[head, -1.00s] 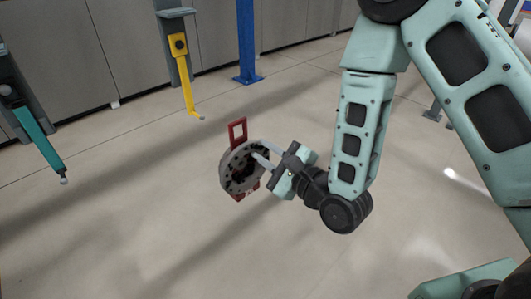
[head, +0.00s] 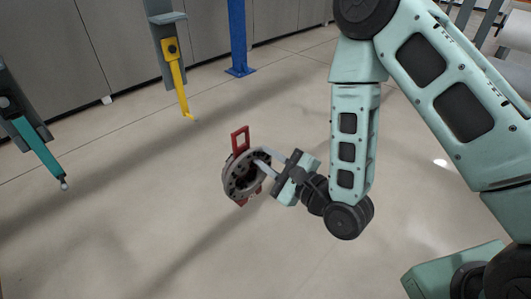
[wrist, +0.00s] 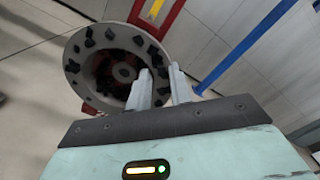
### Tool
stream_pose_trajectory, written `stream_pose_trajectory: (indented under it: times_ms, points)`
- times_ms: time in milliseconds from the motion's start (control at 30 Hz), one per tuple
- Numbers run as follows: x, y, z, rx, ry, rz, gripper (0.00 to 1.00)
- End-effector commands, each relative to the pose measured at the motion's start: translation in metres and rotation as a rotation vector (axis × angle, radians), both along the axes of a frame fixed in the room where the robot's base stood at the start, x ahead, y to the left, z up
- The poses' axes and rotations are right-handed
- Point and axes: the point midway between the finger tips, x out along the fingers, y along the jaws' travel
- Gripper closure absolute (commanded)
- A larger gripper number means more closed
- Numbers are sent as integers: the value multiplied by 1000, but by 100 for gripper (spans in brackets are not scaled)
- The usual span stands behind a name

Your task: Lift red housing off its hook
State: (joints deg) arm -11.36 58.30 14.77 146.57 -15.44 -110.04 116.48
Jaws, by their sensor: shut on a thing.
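The red housing (head: 240,140) shows as a red rectangular frame with a grey round ring (head: 233,186) that has dark blocks around its inside. In the wrist view the grey ring (wrist: 84,93) fills the upper left, with part of the red frame (wrist: 168,17) behind it. My gripper (head: 264,165) is shut on the ring's right rim, with its two fingers (wrist: 161,88) either side of the rim wall. The housing is in the air, apart from the visible hooks. A yellow hook (head: 178,78) and a teal hook (head: 40,150) hang behind it, both empty.
A blue post (head: 237,40) stands on the floor at the back, before grey wall panels (head: 100,45). The floor (head: 130,230) around and below the housing looks clear. A stand with a white roll (head: 511,40) is at the far right.

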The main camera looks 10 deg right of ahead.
Motion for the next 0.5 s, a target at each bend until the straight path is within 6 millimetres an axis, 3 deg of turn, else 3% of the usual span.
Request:
stream_pose_trajectory:
  times_ms: [500]
  points:
    - [-10,-7,4,6,-2,0,100]
